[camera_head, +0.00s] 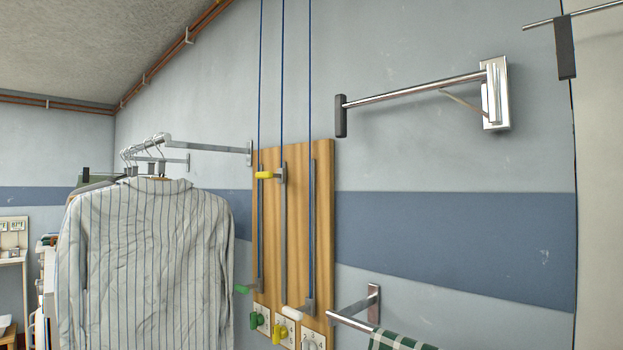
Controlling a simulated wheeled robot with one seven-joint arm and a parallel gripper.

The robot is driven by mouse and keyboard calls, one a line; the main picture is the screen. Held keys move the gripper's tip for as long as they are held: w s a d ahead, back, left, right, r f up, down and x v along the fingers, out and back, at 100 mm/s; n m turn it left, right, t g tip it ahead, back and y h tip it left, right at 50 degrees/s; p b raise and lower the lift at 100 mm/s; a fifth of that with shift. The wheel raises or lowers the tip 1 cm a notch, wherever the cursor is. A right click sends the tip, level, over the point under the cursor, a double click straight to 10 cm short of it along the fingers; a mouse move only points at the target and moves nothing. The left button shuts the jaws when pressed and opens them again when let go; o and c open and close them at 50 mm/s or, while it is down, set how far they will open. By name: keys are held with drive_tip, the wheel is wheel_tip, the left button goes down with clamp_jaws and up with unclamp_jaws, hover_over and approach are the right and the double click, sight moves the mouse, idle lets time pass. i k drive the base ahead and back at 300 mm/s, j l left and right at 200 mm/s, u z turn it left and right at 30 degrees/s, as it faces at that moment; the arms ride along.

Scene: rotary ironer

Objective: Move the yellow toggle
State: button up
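A wooden board (298,235) on the wall carries three upright metal rails, with blue cords running up from them. A yellow handle (264,175) sticks out to the left near the top of the middle rail. A yellow knob (279,332) sits on a white plate at the board's bottom, between a green knob (256,320) and a white one (308,340). I cannot tell which yellow part is the toggle. A green handle (242,289) and a white handle (291,312) sit low on the other rails. My gripper is not in view.
A striped shirt (145,265) hangs from a rail (205,147) left of the board, close to it. A metal bar (415,88) with a black end juts from the wall at upper right. A lower bar (350,320) with checked cloth (398,341) stands right of the board.

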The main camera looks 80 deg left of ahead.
sight(280, 175)
drive_tip(key=u, duration=2.7)
